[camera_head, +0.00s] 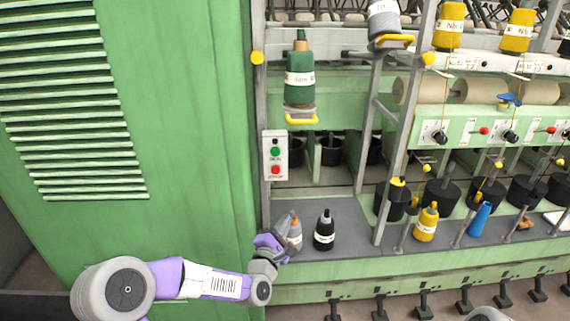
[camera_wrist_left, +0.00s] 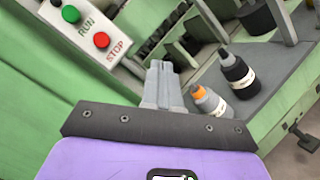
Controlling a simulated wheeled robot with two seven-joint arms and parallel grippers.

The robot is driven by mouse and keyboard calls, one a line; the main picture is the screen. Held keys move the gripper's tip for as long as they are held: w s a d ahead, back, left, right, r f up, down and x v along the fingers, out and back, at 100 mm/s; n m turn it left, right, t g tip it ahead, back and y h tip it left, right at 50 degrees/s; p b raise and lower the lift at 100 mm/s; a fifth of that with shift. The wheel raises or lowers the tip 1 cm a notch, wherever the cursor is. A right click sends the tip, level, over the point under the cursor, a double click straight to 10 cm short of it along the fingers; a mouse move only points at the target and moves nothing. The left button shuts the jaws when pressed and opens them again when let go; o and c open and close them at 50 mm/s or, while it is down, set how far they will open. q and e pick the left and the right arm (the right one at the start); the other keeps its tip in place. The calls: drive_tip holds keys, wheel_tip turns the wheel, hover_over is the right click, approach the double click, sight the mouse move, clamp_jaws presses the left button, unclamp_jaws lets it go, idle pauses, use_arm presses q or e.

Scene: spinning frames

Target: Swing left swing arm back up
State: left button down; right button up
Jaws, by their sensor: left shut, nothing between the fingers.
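The left swing arm shows in the head view as a yellow handle (camera_head: 301,120) on a grey holder. It carries an upright green bobbin (camera_head: 300,82) with a white label. A second swing arm with a yellow handle (camera_head: 394,40) and a grey bobbin (camera_head: 384,20) is higher, to the right. My left gripper (camera_head: 287,220) is low over the grey shelf, well below the left swing arm. Its fingers are shut and empty in the left wrist view (camera_wrist_left: 161,80), where the left swing arm is not visible. My right gripper is not in view.
A grey bottle with an orange tip (camera_head: 295,234) stands close beside my left gripper, with a black bottle (camera_head: 324,232) to its right. A run/stop button box (camera_head: 275,155) is above the gripper. A green cabinet (camera_head: 170,130) fills the left.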

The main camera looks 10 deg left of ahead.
use_arm(q)
wheel_tip(320, 180, up, 14)
drive_tip(key=s+a+n+t+y+b, duration=0.2)
drive_tip(key=a+n+t+b, duration=0.1)
drive_tip(key=n+t, duration=0.4)
drive_tip(key=w+d+r+n+g+p, duration=0.1)
drive_tip(key=w+r, duration=0.8)
drive_tip(key=shift+w+d, duration=0.15)
drive_tip(key=shift+d, duration=0.15)
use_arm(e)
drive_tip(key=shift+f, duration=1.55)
use_arm(q)
drive_tip(key=shift+r, duration=0.15)
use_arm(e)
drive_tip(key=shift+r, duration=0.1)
